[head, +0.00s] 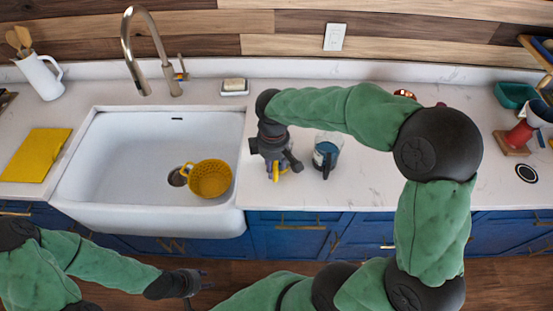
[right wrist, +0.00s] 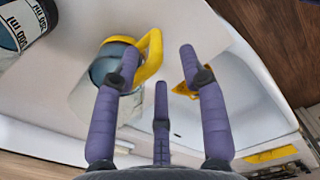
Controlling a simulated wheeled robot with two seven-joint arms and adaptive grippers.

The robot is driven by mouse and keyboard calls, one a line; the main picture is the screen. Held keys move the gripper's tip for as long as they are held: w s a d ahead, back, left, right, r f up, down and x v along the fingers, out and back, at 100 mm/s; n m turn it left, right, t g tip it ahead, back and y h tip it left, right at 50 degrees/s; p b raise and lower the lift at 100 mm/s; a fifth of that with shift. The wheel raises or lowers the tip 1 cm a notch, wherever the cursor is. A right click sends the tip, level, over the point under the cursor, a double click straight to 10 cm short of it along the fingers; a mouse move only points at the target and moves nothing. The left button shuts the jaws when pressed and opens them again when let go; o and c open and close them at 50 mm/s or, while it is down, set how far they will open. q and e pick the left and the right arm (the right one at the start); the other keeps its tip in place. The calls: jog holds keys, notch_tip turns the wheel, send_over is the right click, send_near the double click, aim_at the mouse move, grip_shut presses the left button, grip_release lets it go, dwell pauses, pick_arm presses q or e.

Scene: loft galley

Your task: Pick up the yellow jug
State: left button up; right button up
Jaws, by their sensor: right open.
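The yellow jug (right wrist: 153,52) shows in the right wrist view as a rounded yellow handle on a clear body with blue contents. In the head view only a little yellow (head: 275,172) shows under my right gripper (head: 281,163), which hides most of it. My right gripper (right wrist: 160,95) is open, its purple fingers spread. One finger overlaps the jug body in that view; I cannot tell whether it touches. My left gripper (head: 195,282) is low at the front left, away from the counter; its jaws are too small to read.
A black-handled measuring jug (head: 326,152) stands close to the right of the yellow jug. The white sink (head: 120,160) with a yellow colander (head: 210,178) lies to the left. A soap dish (head: 235,87) is behind.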

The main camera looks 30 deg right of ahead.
jog(key=shift+d+f+b, duration=0.2)
jog(key=shift+f+b, duration=0.5)
jog(key=shift+f, duration=2.15)
jog(key=shift+c, duration=0.3)
jog(key=shift+w+r, duration=0.1)
grip_shut()
